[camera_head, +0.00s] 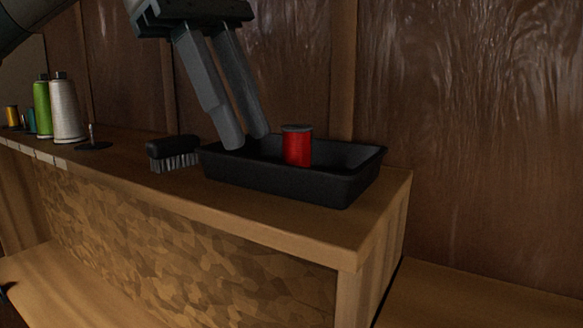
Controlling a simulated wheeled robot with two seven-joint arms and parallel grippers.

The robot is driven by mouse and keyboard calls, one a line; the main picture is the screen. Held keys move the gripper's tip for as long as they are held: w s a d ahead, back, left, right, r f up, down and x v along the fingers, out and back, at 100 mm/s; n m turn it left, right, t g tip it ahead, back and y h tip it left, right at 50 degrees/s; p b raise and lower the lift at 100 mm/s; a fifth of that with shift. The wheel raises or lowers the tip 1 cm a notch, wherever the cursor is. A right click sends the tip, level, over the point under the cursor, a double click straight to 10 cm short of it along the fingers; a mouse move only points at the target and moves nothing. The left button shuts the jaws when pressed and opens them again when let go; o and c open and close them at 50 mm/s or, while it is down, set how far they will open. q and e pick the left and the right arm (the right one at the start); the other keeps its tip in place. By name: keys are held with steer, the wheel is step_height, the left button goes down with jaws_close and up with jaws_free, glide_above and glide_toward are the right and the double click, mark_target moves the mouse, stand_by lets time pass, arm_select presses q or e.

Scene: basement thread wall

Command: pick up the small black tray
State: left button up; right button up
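The small black tray (345,188) sits upright on the wooden ledge, near its right end. A red thread spool (297,147) stands inside the tray. My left gripper (246,143) reaches down from above to the tray's left end. Its two grey fingers are apart with a narrow gap between them, so it is open. The fingertips overlap the tray's left end in the picture; I cannot tell whether they touch it or straddle its wall. My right gripper is not in view.
A black brush (173,153) lies just left of the tray. Farther left are a small spindle on a dark base (93,140), a white cone (66,111), a green cone (43,108) and smaller spools. A wood-panelled wall (470,130) stands behind. The ledge (300,228) drops off in front and right.

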mark_target(249, 158)
arm_select(q)
steer(key=shift+d+f+p, duration=0.15)
steer(key=shift+f+p, duration=0.4)
steer(key=x, duration=0.1)
steer(key=p+x, duration=0.1)
steer(key=shift+w+f, duration=0.1)
steer(key=shift+f, duration=0.3)
steer(key=shift+d+f+p, duration=0.2)
steer(key=shift+f+p, duration=0.1)
steer(key=shift+f, duration=0.2)
jaws_close()
